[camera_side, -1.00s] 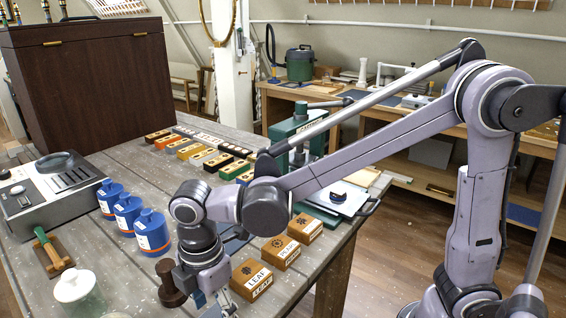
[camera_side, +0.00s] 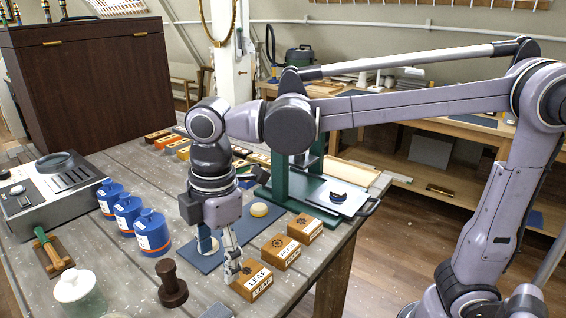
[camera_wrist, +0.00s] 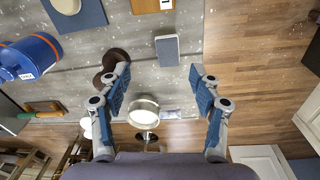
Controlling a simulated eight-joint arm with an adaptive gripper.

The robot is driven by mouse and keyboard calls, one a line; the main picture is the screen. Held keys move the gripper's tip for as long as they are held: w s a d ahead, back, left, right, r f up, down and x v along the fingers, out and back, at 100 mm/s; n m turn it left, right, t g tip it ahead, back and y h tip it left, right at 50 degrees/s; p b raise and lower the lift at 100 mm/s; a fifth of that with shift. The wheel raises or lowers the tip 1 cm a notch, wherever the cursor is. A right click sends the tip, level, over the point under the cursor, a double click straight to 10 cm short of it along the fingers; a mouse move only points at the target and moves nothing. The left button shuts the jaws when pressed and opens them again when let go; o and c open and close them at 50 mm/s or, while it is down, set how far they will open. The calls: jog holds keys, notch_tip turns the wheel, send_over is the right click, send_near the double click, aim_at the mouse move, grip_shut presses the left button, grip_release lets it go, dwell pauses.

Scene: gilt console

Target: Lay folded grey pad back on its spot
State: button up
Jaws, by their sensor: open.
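The folded grey pad (camera_wrist: 167,50) lies flat on the grey plank table, near its edge, in the wrist view. In the side view only part of the pad (camera_side: 217,312) shows at the bottom edge. My gripper (camera_wrist: 158,78) is open and empty, fingers wide apart, with the pad seen beyond the gap between them. In the side view my gripper (camera_side: 225,266) hangs above the table, over the pad's far side and left of the LEAF box. No marked spot for the pad can be told apart.
A dark brown knobbed tool (camera_side: 171,284) stands left of the pad. The wooden LEAF box (camera_side: 252,281) and two similar boxes line the right edge. A blue mat (camera_side: 258,228) lies behind. Blue canisters (camera_side: 152,233) and a white-lidded jar (camera_side: 73,286) stand left.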

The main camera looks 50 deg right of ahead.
jog(key=s+d+f+m+t, duration=0.1)
jog(key=d+f+m+t, duration=0.1)
jog(key=d+m, duration=0.3)
jog(key=s+d+f+m+t, duration=0.1)
jog(key=d+f+m+t, duration=0.1)
jog(key=d+m, duration=0.3)
jog(key=s+d+f+m+t, duration=0.2)
jog(key=d+m, duration=0.4)
jog(key=d, duration=0.4)
jog(key=shift+s+d+f+t, duration=0.1)
jog(key=shift+d+f+t, duration=0.1)
jog(key=shift+t, duration=0.1)
jog(key=shift+o, duration=0.3)
jog(key=o, duration=0.6)
jog(key=shift+r, duration=0.1)
jog(key=shift+c, duration=0.2)
jog(key=shift+o, duration=0.7)
jog(key=shift+d+r+m+h, duration=0.1)
jog(key=shift+r+m+h, duration=0.2)
jog(key=shift+m, duration=0.1)
jog(key=w+d+r+m+g, duration=0.2)
jog(key=d+r+m+g, duration=0.2)
jog(key=r+m, duration=0.4)
jog(key=w+d+r+m+g, duration=0.1)
jog(key=d+r+m+g, duration=0.2)
jog(key=r+m, duration=0.45)
notch_tip(320, 180, down, 11)
jog(key=m, duration=0.1)
jog(key=shift+f+m, duration=0.2)
jog(key=shift+m, duration=0.15)
